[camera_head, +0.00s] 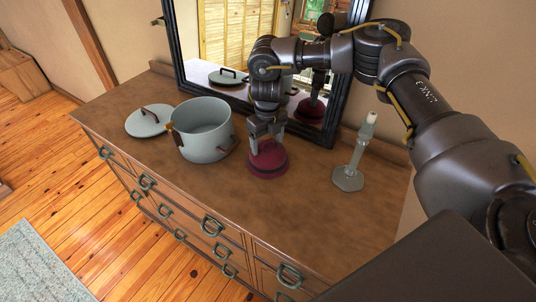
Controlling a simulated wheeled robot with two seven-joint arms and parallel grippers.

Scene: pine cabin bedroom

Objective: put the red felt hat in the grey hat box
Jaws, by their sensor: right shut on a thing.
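The red felt hat (268,160) is dark red with a darker band and rests on, or just above, the brown dresser top; I cannot tell which. My right gripper (266,138) points down from above and is shut on the hat's crown. The grey hat box (204,146) stands open and upright to the left of the hat, with brown handles on its sides. Its inside wall shows; the part of the floor that I can see looks empty. The grey lid (148,121) with a brown handle lies on the dresser left of the box. My left gripper is not in view.
The dresser (300,225) has several drawers with ring handles. A grey candlestick with a pale candle (349,172) stands right of the hat. A black-framed mirror (222,50) leans behind, reflecting the lid, hat and arm. The front right of the dresser top is clear.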

